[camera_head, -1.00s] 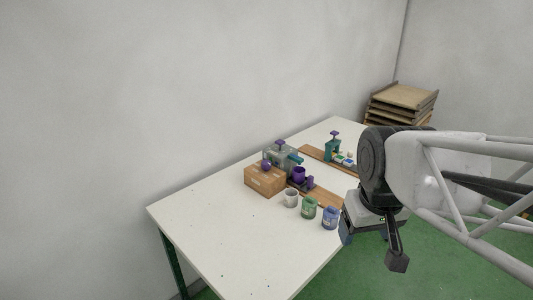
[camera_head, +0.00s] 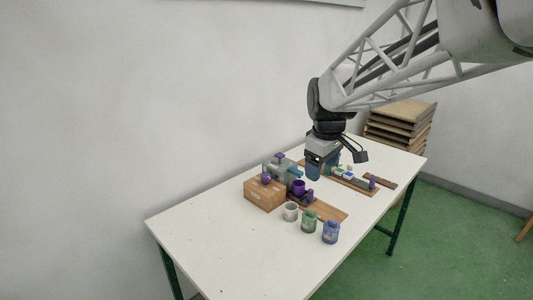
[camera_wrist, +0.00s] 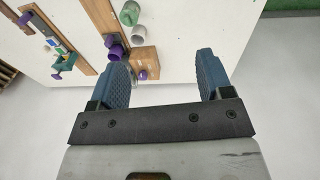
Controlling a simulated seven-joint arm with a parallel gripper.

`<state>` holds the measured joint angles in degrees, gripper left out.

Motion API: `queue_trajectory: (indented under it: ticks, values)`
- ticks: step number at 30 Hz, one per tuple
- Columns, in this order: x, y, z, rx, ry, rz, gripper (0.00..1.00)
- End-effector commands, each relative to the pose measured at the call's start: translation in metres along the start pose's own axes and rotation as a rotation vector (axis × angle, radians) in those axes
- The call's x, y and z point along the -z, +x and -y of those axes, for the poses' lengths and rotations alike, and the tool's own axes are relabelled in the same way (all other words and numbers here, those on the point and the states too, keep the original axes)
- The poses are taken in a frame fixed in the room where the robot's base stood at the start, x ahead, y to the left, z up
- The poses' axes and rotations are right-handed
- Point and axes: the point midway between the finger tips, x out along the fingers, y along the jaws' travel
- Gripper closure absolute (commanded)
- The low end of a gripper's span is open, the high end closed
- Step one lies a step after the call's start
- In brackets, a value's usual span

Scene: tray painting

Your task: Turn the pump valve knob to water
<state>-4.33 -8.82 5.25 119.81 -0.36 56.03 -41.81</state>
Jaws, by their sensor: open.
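A grey pump-like device (camera_head: 272,168) with a teal spout (camera_head: 297,173) stands at the back of the white table, with a purple knob (camera_head: 280,156) on top. A wooden box (camera_head: 263,194) in front of it carries another purple knob (camera_head: 266,178), also in the wrist view (camera_wrist: 143,74). I cannot tell which knob is the valve's or read any marking. My gripper (camera_head: 322,172) is open and empty, above the table right of the device. In the wrist view its fingers (camera_wrist: 162,60) are apart, and the left one covers part of the scene near the box (camera_wrist: 147,60).
A purple cup (camera_head: 298,188) stands by the spout. A white cup (camera_head: 291,212), a green jar (camera_head: 309,222) and a blue jar (camera_head: 330,232) line the front. Stacked wooden trays (camera_head: 402,123) stand behind. The white table's (camera_head: 215,235) left side is clear.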

Motion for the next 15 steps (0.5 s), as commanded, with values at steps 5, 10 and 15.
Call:
queue_trajectory:
  ticks: [5,10,15]
  values:
    - [0.038,0.013,-0.024,0.013,-0.12,0.01,0.27]
    - [0.074,0.027,-0.044,0.025,-0.235,0.017,0.27]
    - [0.109,0.044,-0.063,0.037,-0.35,0.022,0.27]
